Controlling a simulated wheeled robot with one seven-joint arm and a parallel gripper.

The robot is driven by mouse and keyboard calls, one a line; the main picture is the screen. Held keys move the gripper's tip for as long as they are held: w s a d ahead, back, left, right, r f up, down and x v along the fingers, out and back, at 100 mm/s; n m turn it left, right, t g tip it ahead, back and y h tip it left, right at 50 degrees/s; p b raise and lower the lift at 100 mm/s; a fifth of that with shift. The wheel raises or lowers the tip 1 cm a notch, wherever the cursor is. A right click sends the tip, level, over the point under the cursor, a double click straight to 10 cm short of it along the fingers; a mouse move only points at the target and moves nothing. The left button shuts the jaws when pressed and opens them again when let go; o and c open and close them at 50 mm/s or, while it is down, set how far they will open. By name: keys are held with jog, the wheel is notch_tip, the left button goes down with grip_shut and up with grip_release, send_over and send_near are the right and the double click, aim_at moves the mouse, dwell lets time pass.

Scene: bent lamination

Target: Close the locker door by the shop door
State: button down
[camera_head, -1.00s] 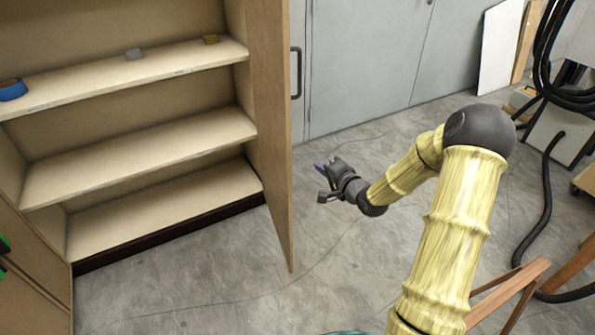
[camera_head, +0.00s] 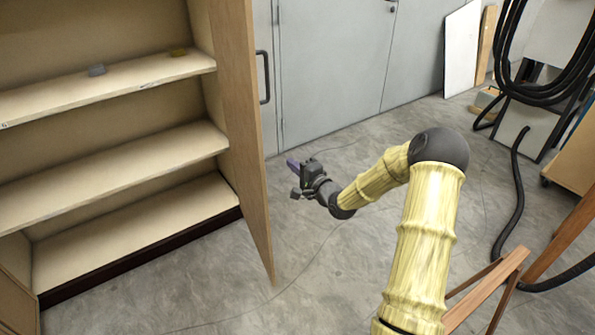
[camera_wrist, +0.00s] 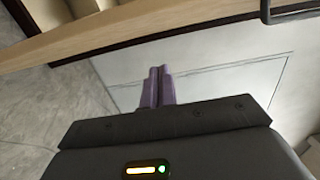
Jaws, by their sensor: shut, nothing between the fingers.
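The locker (camera_head: 110,163) is a light wooden cabinet with shelves at the left of the head view. Its right door (camera_head: 238,130) stands open, swung outward, with a dark bar handle (camera_head: 264,78) on its outer face. My gripper (camera_head: 291,163) is just right of the door in the head view, near its outer face, with no contact visible. In the wrist view, its purple fingers (camera_wrist: 157,88) are together and empty. The door's wooden edge (camera_wrist: 130,32) crosses the top of that view, with the handle (camera_wrist: 290,12) at upper right.
The grey shop door (camera_head: 335,60) is behind, beside the locker. A black hose (camera_head: 520,185) and wooden legs (camera_head: 490,290) stand at the right. Bare concrete floor surrounds my arm.

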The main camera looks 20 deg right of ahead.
jog(key=w+a+b, duration=0.1)
jog(key=w+a, duration=0.3)
jog(key=a, duration=0.2)
jog(key=shift+w, duration=0.4)
jog(key=shift+a, duration=0.1)
